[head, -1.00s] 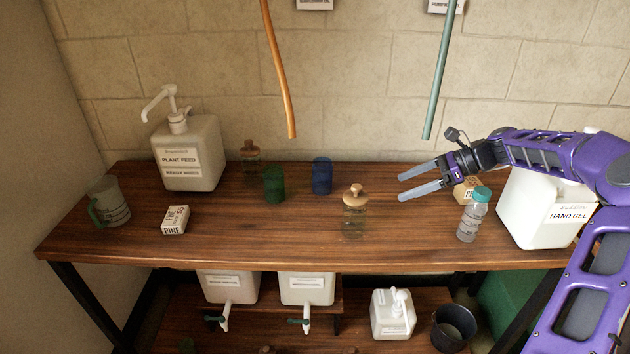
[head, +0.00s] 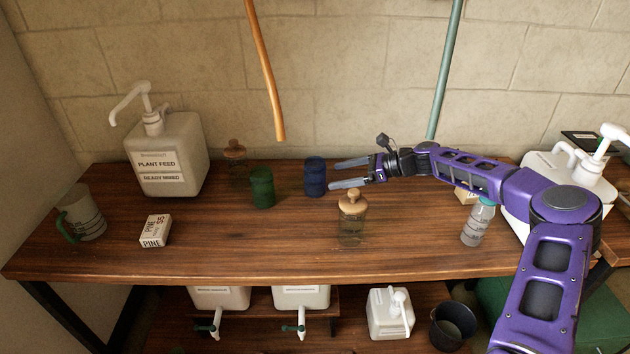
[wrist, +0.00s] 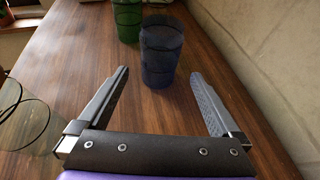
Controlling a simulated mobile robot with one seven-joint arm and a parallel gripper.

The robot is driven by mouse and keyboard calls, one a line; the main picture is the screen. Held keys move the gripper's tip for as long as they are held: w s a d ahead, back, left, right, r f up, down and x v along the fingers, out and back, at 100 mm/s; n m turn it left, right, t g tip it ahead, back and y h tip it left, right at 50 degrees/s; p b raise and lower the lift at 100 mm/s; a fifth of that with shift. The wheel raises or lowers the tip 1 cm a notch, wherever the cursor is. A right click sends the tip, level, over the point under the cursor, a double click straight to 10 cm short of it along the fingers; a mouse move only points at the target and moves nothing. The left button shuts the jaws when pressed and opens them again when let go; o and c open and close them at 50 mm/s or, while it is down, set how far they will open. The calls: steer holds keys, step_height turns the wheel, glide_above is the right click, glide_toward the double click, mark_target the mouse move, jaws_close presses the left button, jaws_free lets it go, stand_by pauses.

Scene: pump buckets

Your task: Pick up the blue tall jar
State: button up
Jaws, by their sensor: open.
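The blue tall jar (head: 315,177) stands upright on the wooden table, between the green jar and my gripper. It also shows in the wrist view (wrist: 160,52), just beyond the fingertips and roughly centred between them. My gripper (head: 341,174) is open and empty, with its fingers level and pointing left at the jar. In the wrist view my gripper (wrist: 160,78) has its two fingers spread wide, one to each side of the jar's line. I cannot tell if the tips reach past the jar's near side.
A green jar (head: 262,188) stands left of the blue one. A clear jar with a wooden lid (head: 352,222) stands in front of my gripper, close by. The wall (head: 350,90) runs behind the table (head: 250,245). A hanging orange hose (head: 264,70) ends above the green jar.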

mark_target(306, 180)
steer(key=x, duration=0.5)
steer(key=shift+a, duration=0.1)
steer(key=shift+b+x, duration=0.7)
steer(key=shift+x, duration=2.05)
steer(key=shift+r, duration=0.15)
steer(key=shift+c, duration=0.2)
steer(key=c, duration=1.4)
steer(key=shift+c, duration=0.6)
steer(key=shift+r, duration=0.1)
